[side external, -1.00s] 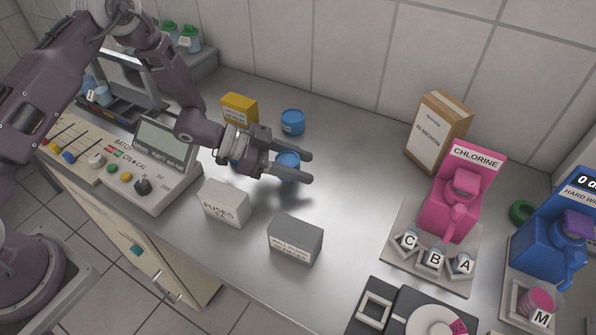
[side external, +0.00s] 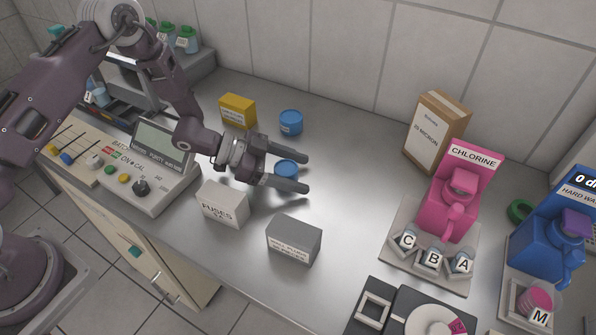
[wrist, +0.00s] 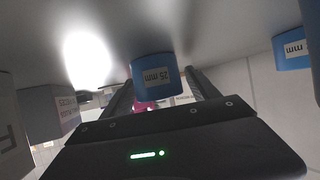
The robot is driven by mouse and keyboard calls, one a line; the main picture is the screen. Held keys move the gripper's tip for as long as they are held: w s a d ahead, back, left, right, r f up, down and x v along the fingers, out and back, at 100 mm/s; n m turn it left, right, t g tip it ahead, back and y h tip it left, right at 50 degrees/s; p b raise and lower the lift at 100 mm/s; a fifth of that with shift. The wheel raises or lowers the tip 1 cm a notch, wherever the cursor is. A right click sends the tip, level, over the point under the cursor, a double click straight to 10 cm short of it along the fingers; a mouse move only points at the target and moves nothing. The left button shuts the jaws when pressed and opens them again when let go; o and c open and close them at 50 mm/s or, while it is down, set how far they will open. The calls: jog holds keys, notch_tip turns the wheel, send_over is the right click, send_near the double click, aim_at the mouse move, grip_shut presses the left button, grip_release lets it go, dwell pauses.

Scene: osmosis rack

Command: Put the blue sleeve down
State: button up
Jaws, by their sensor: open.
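The blue sleeve (side external: 286,167) is a short cylinder that appears to stand upright on the steel bench. My gripper (side external: 304,173) is open around it, with one finger on each side and the fingertips reaching past it. In the wrist view the sleeve (wrist: 156,72), labelled "25 mm", shows between the two spread fingers, with visible space beside it. The finger nearer the side camera hides part of its lower side. A second blue cylinder (side external: 291,122) stands behind, apart from my gripper; its "mm" label shows in the wrist view (wrist: 293,47).
A yellow box (side external: 237,111) stands behind my gripper. A white fuses box (side external: 222,204) and a grey box (side external: 293,239) stand in front. A tall 25 micron carton (side external: 436,132) and a pink chlorine dispenser (side external: 455,205) are to the right. The bench between is clear.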

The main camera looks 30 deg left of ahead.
aim_at(285, 167)
jog(key=shift+v, duration=1.2)
notch_tip(285, 167, up, 7)
jog(key=shift+a+f, duration=0.1)
jog(key=shift+w+a+r, duration=0.1)
jog(key=shift+r, duration=0.15)
jog(key=a+r+n+t+y, duration=0.45)
jog(key=a+r+y, duration=0.65)
jog(key=r, duration=0.4)
jog(key=s+a+r+n, duration=0.3)
jog(key=s+a, duration=0.1)
jog(key=s, duration=0.2)
jog(key=s+d+n+g, duration=0.2)
jog(key=s+n+g, duration=0.2)
jog(key=s, duration=2)
jog(key=shift+s+n+g, duration=0.25)
jog(key=shift+n+g, duration=0.1)
jog(key=shift+g, duration=0.2)
